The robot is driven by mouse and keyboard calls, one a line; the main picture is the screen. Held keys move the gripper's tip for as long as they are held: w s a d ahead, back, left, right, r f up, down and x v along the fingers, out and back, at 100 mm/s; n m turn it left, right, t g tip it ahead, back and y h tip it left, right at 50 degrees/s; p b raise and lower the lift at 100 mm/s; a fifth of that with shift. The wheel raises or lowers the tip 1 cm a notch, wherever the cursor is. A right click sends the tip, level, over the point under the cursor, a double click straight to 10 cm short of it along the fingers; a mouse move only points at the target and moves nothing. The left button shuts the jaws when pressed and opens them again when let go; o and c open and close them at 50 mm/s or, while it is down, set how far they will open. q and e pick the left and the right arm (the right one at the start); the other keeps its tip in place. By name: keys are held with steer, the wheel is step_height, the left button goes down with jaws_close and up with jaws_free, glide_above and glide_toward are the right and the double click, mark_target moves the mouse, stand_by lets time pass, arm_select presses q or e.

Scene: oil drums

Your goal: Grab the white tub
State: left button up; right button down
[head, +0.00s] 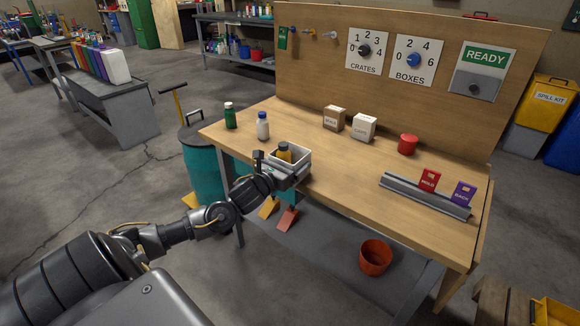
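The white tub (301,157) is an open box near the front left edge of the wooden workbench. A yellow bottle with a dark cap (284,152) stands in it. My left gripper (282,171) is at the tub's near left side, touching it or very close. The gripper and wrist hide part of the tub's near wall. I cannot tell whether the fingers are closed on the wall. My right gripper is out of view.
A green bottle (230,116) and a white bottle (263,126) stand left of the tub. Two small boxes, brown (334,118) and white (363,127), and a red round container (408,144) sit behind. A grey rail (425,196) holds two cards. The middle bench is clear.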

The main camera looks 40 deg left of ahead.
mark_target(282, 148)
arm_select(q)
steer(key=c, duration=0.5)
steer(key=shift+r, duration=0.15)
steer(key=shift+r, duration=0.5)
steer(key=r, duration=0.1)
steer(key=a+r, duration=0.1)
steer(key=s+r, duration=0.1)
steer(key=r, duration=0.1)
steer(key=shift+a, duration=0.3)
steer(key=s+a+r, duration=0.2)
steer(key=a, duration=0.1)
steer(key=s+a+r+p, duration=0.1)
steer(key=s+a+r, duration=0.1)
steer(key=a+r, duration=0.1)
steer(key=s+a+r+p, duration=0.1)
steer(key=s+a+r, duration=0.1)
steer(key=s+a, duration=0.1)
steer(key=shift+s+a+r, duration=0.1)
steer(key=shift+a+r, duration=0.25)
steer(key=shift+a, duration=0.05)
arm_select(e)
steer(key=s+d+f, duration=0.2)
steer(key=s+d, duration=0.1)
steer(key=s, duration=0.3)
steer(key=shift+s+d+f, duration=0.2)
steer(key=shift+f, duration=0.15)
